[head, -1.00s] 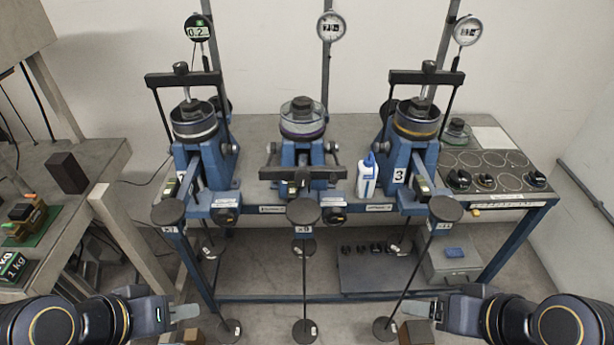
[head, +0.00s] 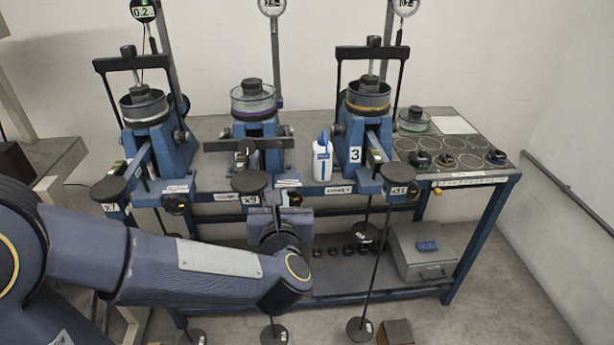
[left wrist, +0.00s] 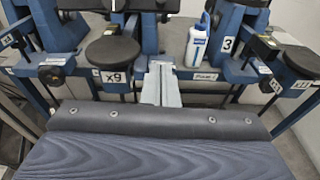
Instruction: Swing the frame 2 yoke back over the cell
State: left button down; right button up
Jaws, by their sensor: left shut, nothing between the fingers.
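The middle frame, frame 2, has its black yoke (head: 232,145) swung down in front of its cell (head: 253,101), a clear ringed cell with a dark cap on top. The yoke crossbar sits lower than the cell and nearer to me. My left gripper (head: 276,196) is at the bench's front edge, just right of the x9 weight pan (head: 249,181) and below the yoke, apart from it. In the left wrist view its pale fingers (left wrist: 161,84) are together and empty, beside the x9 label. My right gripper is out of view.
Frame 1 (head: 150,145) on the left and frame 3 (head: 365,140) on the right have their yokes upright over their cells. A white bottle (head: 322,160) stands between frames 2 and 3. Hanger rods and weights hang below the bench front.

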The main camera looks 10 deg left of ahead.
pick_arm(q)
jog(key=w+a+r+p, duration=0.2)
jog(key=w+p, duration=0.3)
jog(key=w, duration=0.6)
jog(key=shift+a+n, duration=0.3)
jog(key=shift+a, duration=0.3)
jog(key=shift+r, duration=0.15)
